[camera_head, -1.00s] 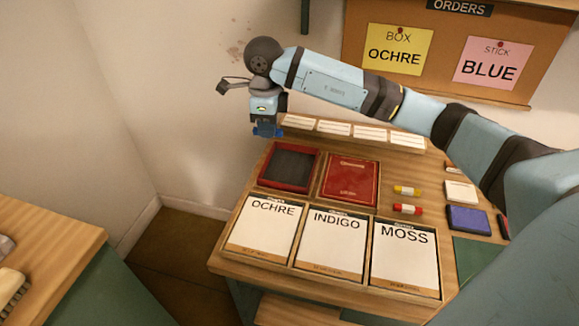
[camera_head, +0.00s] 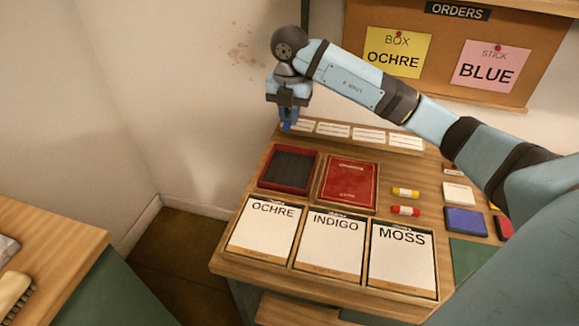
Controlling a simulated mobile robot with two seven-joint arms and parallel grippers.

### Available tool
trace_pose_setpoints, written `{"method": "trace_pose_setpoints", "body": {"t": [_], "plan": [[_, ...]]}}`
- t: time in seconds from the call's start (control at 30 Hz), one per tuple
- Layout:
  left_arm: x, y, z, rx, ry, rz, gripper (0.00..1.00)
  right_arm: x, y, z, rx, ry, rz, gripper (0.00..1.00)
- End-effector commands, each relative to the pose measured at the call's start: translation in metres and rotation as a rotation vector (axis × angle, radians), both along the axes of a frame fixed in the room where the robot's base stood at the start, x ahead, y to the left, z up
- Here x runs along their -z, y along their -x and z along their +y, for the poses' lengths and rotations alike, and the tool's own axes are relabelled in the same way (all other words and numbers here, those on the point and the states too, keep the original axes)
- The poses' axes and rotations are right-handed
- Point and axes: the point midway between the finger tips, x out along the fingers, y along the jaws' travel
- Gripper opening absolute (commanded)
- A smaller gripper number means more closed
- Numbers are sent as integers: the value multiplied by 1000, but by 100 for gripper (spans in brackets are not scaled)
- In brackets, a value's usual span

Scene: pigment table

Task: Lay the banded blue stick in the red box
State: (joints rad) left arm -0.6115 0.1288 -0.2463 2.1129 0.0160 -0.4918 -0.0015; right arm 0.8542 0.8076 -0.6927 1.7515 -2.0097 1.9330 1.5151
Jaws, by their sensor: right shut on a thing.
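The red box (camera_head: 284,189) stands open at the back left of the table, with a dark, empty-looking inside. My right gripper (camera_head: 288,118) is above and behind the box, near the wall, pointing down. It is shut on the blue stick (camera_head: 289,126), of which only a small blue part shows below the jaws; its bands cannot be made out. The stick is in the air, apart from the box. My left gripper is not in view.
A closed red case (camera_head: 350,186) lies right of the box. A yellow stick (camera_head: 405,193) and a red stick (camera_head: 405,211) lie farther right. Cards marked OCHRE (camera_head: 266,230), INDIGO (camera_head: 330,245) and MOSS (camera_head: 402,262) line the front. A label rack (camera_head: 355,144) runs behind.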

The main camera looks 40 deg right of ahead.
Motion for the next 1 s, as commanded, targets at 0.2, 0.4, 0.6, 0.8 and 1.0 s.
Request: {"method": "trace_pose_setpoints", "body": {"t": [0.2, 0.4, 0.6, 0.8, 1.0], "plan": [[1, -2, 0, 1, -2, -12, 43, 64, 1, 0, -1, 0, 6, 0], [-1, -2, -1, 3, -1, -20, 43, 106, 1, 0, -3, 0, 4, 0], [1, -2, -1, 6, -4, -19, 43, 121, 0, 0, -3, 1, 1, 0], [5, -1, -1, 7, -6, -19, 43, 147, 1, 0, -4, 0, 4, 0], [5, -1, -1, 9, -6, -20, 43, 163, 0, 0, -4, 1, 1, 0]]}}
